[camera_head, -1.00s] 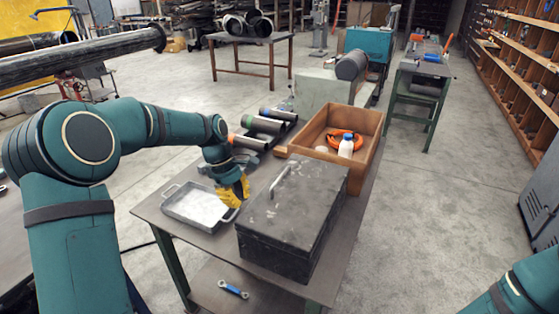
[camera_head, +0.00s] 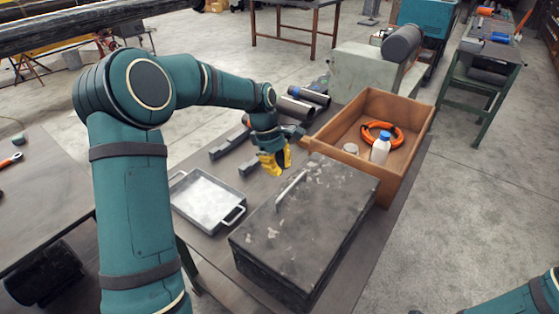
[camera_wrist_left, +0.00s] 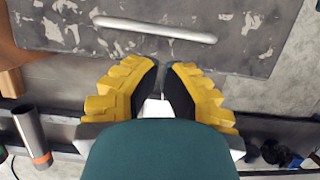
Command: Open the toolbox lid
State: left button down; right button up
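The toolbox (camera_head: 335,222) is a dark, scuffed metal box on the workbench, with its lid down. A pale bar handle (camera_head: 292,189) lies on the lid near its left edge; the handle also shows across the top of the left wrist view (camera_wrist_left: 155,29). My left gripper (camera_head: 273,168) has yellow fingers with black pads and is empty. It hangs just beyond the toolbox's left edge, apart from the handle. In the left wrist view its fingertips (camera_wrist_left: 165,66) are close together with a narrow gap. My right gripper is out of view; only part of that arm shows at bottom right.
A grey metal tray (camera_head: 206,226) sits left of the toolbox. A wooden box (camera_head: 412,168) with an orange coil (camera_head: 381,133) and a white bottle (camera_head: 380,149) stands close behind the toolbox. Dark cylinders (camera_head: 297,106) lie at the bench's back. Space above the lid is clear.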

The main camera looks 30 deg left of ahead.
aim_at(284, 185)
pick_arm(q)
jog(key=x, duration=0.6)
jog(key=shift+w+f, duration=0.1)
jog(key=shift+f, duration=0.15)
jog(key=shift+r, duration=0.15)
